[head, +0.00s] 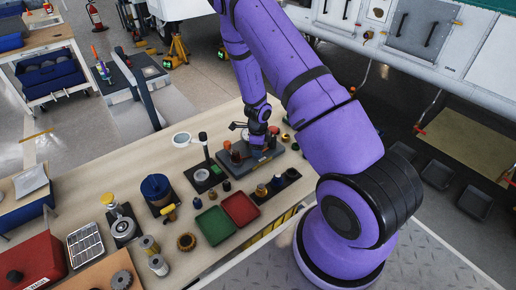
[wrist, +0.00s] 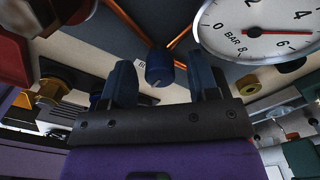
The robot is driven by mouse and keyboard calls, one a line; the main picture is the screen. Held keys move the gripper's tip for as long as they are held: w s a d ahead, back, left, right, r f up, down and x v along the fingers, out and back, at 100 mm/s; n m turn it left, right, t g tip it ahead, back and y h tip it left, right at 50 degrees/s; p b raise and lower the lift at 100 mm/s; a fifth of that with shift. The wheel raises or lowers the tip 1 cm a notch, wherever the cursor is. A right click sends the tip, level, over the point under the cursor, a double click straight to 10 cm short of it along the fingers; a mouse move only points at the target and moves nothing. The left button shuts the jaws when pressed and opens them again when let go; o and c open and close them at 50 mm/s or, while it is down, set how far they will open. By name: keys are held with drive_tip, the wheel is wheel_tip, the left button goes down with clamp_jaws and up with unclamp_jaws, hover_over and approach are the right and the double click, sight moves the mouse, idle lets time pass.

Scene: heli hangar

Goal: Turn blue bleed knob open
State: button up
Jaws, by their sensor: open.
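The blue bleed knob (wrist: 160,66) shows in the wrist view as a dark blue cylinder with copper-coloured pipes running near it. My gripper (wrist: 162,82) is open, with one dark blue finger to the left of the knob and one to the right. Gaps show on both sides of the knob, and I cannot tell whether its depth matches the fingertips. In the head view my gripper (head: 258,142) is low over the grey test rig (head: 262,158) on the bench, and I cannot make out the knob there.
A round pressure gauge (wrist: 262,30) marked BAR is close to the right finger, its red needle near 6. Brass fittings (wrist: 247,85) are nearby. On the bench, a red tray (head: 240,209), a green tray (head: 215,225) and a lamp-like stand (head: 206,168) are close to the rig.

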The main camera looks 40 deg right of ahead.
drive_tip(key=c, duration=0.9)
drive_tip(key=shift+c, duration=0.2)
drive_tip(key=shift+n, duration=0.5)
drive_tip(key=n, duration=0.8)
drive_tip(key=shift+n, duration=0.3)
drive_tip(key=n, duration=0.4)
drive_tip(key=shift+n, duration=2.1)
